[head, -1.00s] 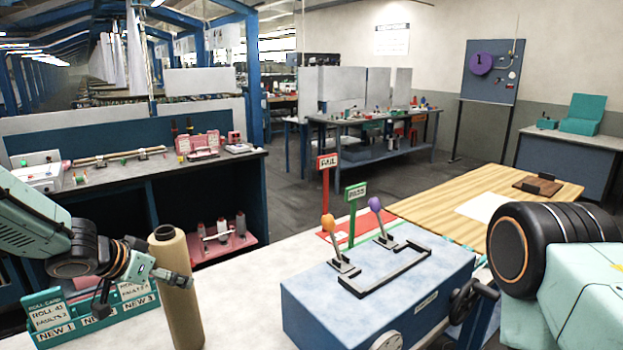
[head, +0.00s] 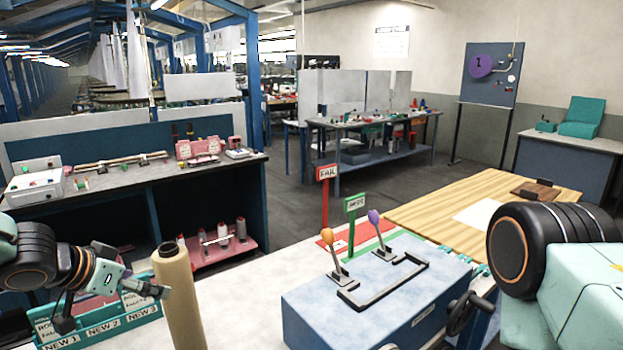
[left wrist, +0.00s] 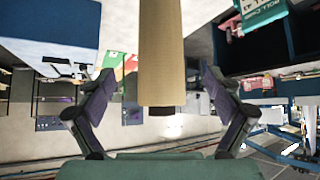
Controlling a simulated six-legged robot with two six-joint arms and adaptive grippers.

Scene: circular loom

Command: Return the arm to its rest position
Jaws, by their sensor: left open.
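My left gripper (head: 110,303) is open and empty at the lower left of the head view, its fingers spread just left of a tan cardboard-coloured roll (head: 180,300). One fingertip overlaps the roll's left edge in the picture; I cannot tell whether they touch. The roll stands upright on the white table. In the left wrist view the open fingers (left wrist: 158,88) frame the roll (left wrist: 160,50), which appears upside down and beyond them. Part of my right arm fills the right of the head view; its gripper is out of view.
A green roll-card rack (head: 105,328) lies under my left gripper. A blue box with two levers (head: 375,300) stands mid-table, with red FAIL (head: 327,173) and green (head: 354,203) signs behind it. A wooden board (head: 470,205) lies at the right.

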